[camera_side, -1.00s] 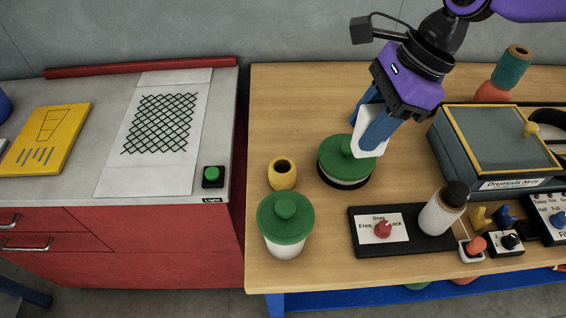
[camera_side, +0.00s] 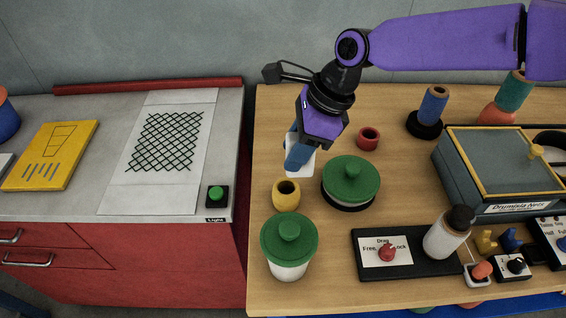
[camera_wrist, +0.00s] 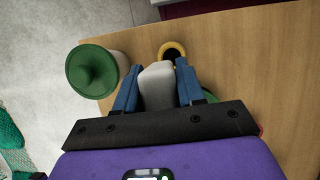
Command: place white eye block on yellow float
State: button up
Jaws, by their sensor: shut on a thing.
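The white eye block (camera_side: 301,170) is held between the blue fingers of my gripper (camera_side: 297,158), which is shut on it. In the wrist view the block (camera_wrist: 157,88) sits between both fingers (camera_wrist: 157,84). The yellow float (camera_side: 286,203), a short ring with a dark hole on top, stands on the wooden bench. In the side view the block appears just behind and above the float, apart from it. In the wrist view the yellow float (camera_wrist: 180,46) shows just beyond the block, partly hidden by it.
A pot with a green lid (camera_side: 350,178) stands right of the float. A white jar with a green lid (camera_side: 289,250) stands in front. A red float (camera_side: 368,137) and a blue float (camera_side: 433,103) stand behind. The bench's left edge is close to the yellow float.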

jog(key=shift+w+a+f, duration=0.4)
jog(key=shift+a+f, duration=0.1)
jog(key=shift+f, duration=0.25)
jog(key=shift+w+a+f, duration=0.4)
jog(key=shift+a+f, duration=0.05)
jog(key=shift+f, duration=0.3)
jog(key=shift+a+f, duration=0.1)
jog(key=shift+f, duration=1.55)
jog(key=shift+f, duration=0.15)
jog(key=o, duration=1.1)
jog(key=v, duration=1.2)
